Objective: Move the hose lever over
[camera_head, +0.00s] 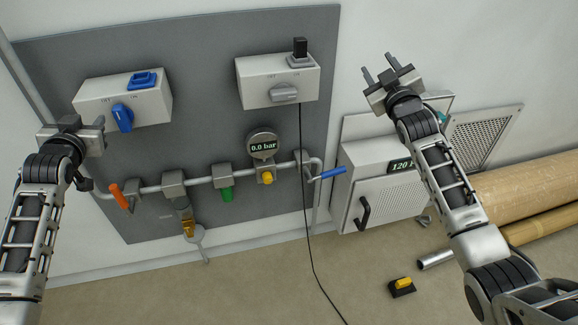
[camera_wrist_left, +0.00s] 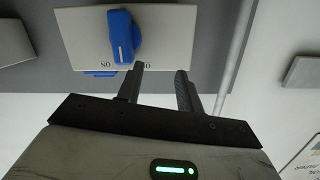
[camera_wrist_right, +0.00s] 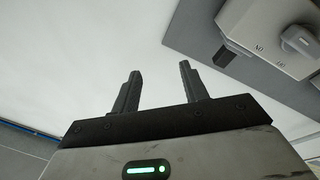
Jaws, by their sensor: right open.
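A blue lever (camera_head: 333,173) sticks out to the right at the right end of the grey pipe, tilted slightly upward. An orange lever (camera_head: 120,196) hangs slanted near the pipe's left end. I cannot tell by sight which of these is the hose lever. My left gripper (camera_head: 72,124) is open and empty, in front of the left switch box (camera_head: 150,104); its fingers also show in the left wrist view (camera_wrist_left: 160,85), below the box's blue knob (camera_wrist_left: 121,40). My right gripper (camera_head: 379,66) is open and empty, up and right of the blue lever, facing bare white wall.
A gauge (camera_head: 263,145) reading 0.0 bar, a yellow knob and a green handle (camera_head: 227,194) sit along the pipe. A black cable (camera_head: 308,230) hangs before the panel.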

